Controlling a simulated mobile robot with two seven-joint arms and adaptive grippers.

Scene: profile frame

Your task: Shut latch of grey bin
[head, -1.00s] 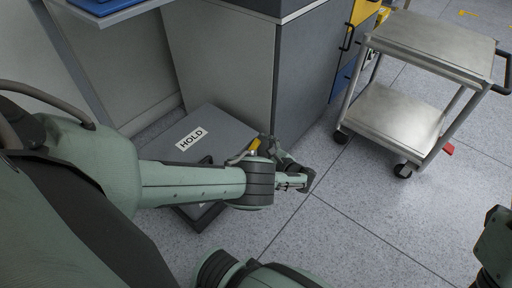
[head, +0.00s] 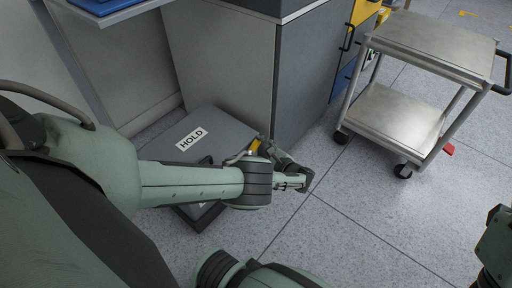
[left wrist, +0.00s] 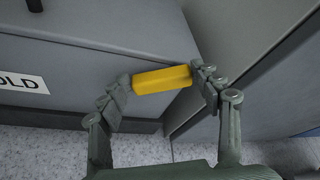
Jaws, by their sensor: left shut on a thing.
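The grey bin (head: 224,122) stands on the floor against the grey cabinet, its lid down and a white HOLD label on it. Its yellow latch (head: 255,145) is at the bin's right side, partly hidden by my left arm in the head view. In the left wrist view the latch (left wrist: 162,78) is a yellow bar lying across between the fingertips. My left gripper (left wrist: 160,79) is shut on it, one finger at each end. Whether the latch is fastened cannot be told.
A grey cabinet (head: 302,85) stands close behind and to the right of the bin. A two-shelf metal cart (head: 400,115) is at the right. A shelf or table edge (head: 125,12) overhangs at upper left. The floor between bin and cart is clear.

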